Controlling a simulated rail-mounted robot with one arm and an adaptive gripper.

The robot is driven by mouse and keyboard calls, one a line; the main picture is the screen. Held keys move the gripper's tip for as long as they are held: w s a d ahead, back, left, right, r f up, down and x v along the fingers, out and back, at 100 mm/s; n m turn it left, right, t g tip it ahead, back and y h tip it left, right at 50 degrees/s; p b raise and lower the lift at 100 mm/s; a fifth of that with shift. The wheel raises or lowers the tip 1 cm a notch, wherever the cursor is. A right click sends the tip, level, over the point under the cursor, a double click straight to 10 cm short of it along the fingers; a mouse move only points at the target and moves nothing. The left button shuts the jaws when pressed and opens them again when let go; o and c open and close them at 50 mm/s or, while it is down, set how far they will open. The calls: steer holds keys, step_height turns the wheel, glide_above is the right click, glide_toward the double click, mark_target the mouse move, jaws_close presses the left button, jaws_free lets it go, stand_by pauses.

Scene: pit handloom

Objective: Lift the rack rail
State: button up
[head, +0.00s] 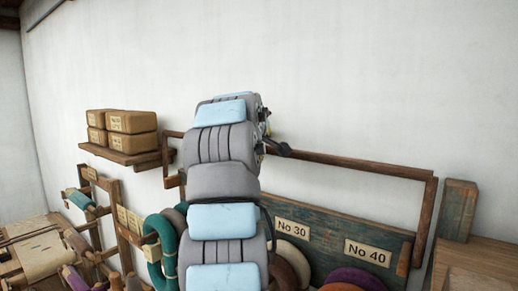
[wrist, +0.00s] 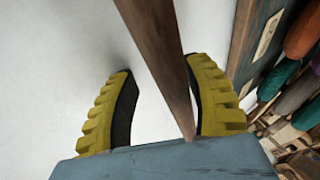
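The rack rail (head: 345,162) is a long brown wooden bar, running along the top of the rack in front of the white wall. Its middle is hidden behind my arm in the head view. In the wrist view the rail (wrist: 157,45) passes between the two yellow-backed, dark-padded fingers of my gripper (wrist: 160,70). The fingers are apart, with a clear gap between the left finger and the rail. The rail looks close to the right finger; I cannot tell whether they touch. In the head view my gripper is mostly hidden behind my arm.
A blue-green board (head: 325,243) with No 30 and No 40 labels is below the rail, with coloured yarn rings (head: 354,278) under it. A shelf (head: 122,155) with tan bundles is at left. A wooden post (head: 457,210) stands at right. The wall above is clear.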

steer(key=shift+a+f, duration=0.15)
steer(key=shift+f, duration=0.1)
steer(key=shift+s+a+r, duration=0.15)
steer(key=shift+s, duration=0.35)
steer(key=v, duration=1.1)
steer(key=shift+r, duration=0.2)
steer(key=shift+w, duration=0.1)
